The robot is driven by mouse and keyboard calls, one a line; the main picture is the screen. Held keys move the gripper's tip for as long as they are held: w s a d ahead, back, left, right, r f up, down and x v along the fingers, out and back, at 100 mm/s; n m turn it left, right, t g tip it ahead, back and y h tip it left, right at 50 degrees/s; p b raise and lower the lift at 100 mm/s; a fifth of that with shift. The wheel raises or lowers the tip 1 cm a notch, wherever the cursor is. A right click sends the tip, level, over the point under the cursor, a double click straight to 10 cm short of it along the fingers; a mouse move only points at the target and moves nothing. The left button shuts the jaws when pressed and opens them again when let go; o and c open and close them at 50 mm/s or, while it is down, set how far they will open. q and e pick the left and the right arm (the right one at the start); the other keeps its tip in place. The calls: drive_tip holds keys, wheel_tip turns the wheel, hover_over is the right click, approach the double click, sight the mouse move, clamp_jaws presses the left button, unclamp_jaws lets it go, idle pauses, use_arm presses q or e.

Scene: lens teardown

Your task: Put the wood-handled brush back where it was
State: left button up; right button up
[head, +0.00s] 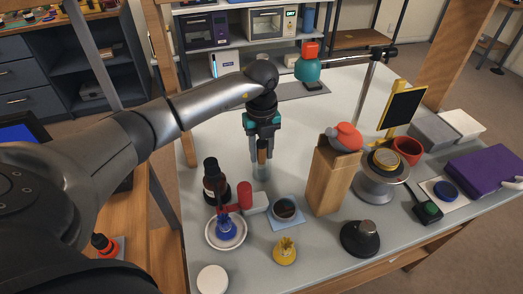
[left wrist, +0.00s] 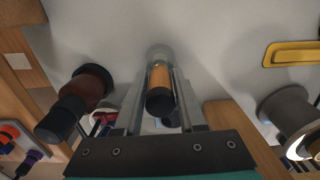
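The wood-handled brush (head: 262,153) stands upright between the fingers of my left gripper (head: 262,150), bristle end hidden. In the left wrist view its orange-brown handle with a black end (left wrist: 160,88) lies between the two fingers of the gripper (left wrist: 161,85), which appear to touch its sides. Whether the brush rests on the jar's bottom cannot be told. My right gripper is not in view.
A dark brown bottle (head: 215,186) stands left of the jar. The table behind the jar is mostly clear.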

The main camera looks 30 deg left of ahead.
use_arm(q)
drive_tip(key=o, duration=0.3)
wheel_tip(320, 180, up, 11)
drive_tip(key=shift+r+p, duration=0.1)
drive_tip(key=shift+p, duration=1.05)
drive_tip(key=shift+r, duration=0.6)
